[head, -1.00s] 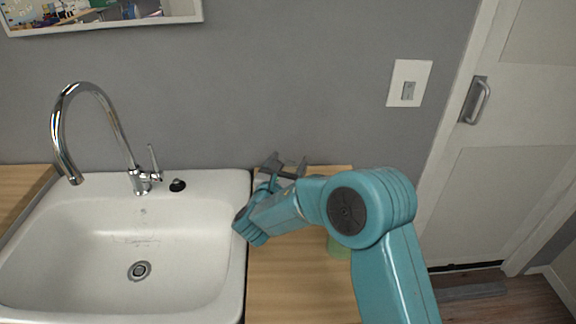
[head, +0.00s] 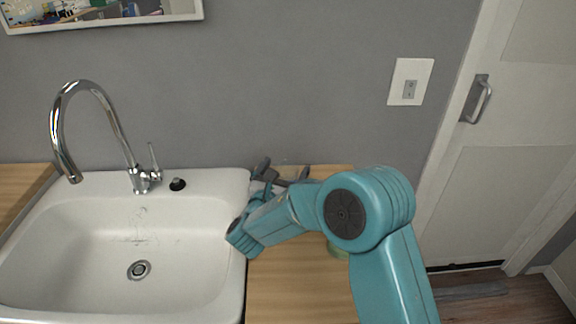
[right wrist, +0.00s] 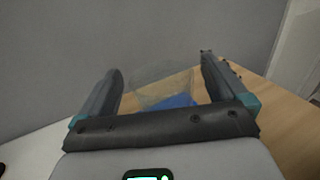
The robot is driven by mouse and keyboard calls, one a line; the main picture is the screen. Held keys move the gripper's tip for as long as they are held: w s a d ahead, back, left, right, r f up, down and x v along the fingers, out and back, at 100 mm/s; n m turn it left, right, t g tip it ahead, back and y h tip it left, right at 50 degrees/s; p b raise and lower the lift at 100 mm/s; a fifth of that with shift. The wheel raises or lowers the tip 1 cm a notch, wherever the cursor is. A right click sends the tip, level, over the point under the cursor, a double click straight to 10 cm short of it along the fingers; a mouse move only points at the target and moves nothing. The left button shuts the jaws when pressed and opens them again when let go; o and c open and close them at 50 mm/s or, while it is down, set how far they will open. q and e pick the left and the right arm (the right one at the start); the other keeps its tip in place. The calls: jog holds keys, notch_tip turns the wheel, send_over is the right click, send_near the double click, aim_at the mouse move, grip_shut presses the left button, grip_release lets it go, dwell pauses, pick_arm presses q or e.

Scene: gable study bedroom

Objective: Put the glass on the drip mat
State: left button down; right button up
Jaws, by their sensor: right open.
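A clear glass (right wrist: 165,88) shows in the right wrist view between my two right fingers, with visible space on both sides. A flat blue patch (right wrist: 180,101), possibly the drip mat, shows at its lower part; I cannot tell whether the glass rests on it. My right gripper (right wrist: 160,68) is open and holds nothing. In the head view the right gripper (head: 284,172) is over the back of the wooden counter, right of the sink, and the arm hides most of what is there. My left gripper is out of view.
The white sink (head: 60,235) with its chrome tap (head: 140,180) is left of the arm. The wooden counter (head: 290,285) is clear in front. A small greenish thing (head: 336,251) is mostly hidden behind my arm. The grey wall (head: 300,80) stands close behind.

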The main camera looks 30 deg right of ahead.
jog(key=v, duration=0.9)
jog(key=shift+s+b, duration=0.1)
jog(key=shift+b, duration=0.3)
jog(key=shift+s+a, duration=0.1)
